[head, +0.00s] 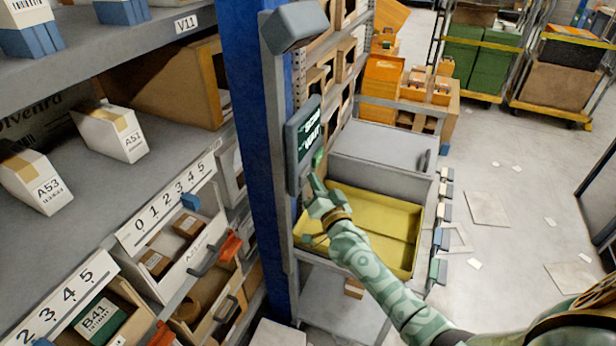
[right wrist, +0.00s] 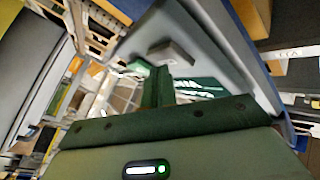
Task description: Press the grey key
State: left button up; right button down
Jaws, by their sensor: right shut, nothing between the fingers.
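A dark terminal (head: 298,155) with a lit screen (head: 309,131) is fixed to the rack post. A green key (head: 319,158) sticks out below the screen; it also shows in the right wrist view (right wrist: 138,67). A grey key (right wrist: 173,52) stands out from the terminal face beside the green one in the right wrist view. In the head view I cannot make out the grey key. My right gripper (head: 314,179) is shut and empty, its tip just below the green key. In the right wrist view its fingers (right wrist: 157,82) reach close to the grey key; I cannot tell whether they touch. My left gripper is not in view.
A blue post (head: 250,120) and shelves with white boxes (head: 112,130) and bins stand at the left. A yellow tray (head: 400,207) lies below my right arm, with a grey box (head: 378,155) behind it. Open floor (head: 505,180) is at the right.

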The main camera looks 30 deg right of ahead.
dwell(0.5)
jog(key=shift+s+d+p, duration=0.4)
jog(key=shift+s+d, duration=0.1)
jog(key=shift+s, duration=0.15)
jog(key=s+d+p, duration=0.1)
jog(key=s+d, duration=0.2)
jog(key=shift+s+d+p, duration=0.15)
jog(key=shift+s+p, duration=0.15)
jog(key=shift+s, duration=0.1)
dwell(0.7)
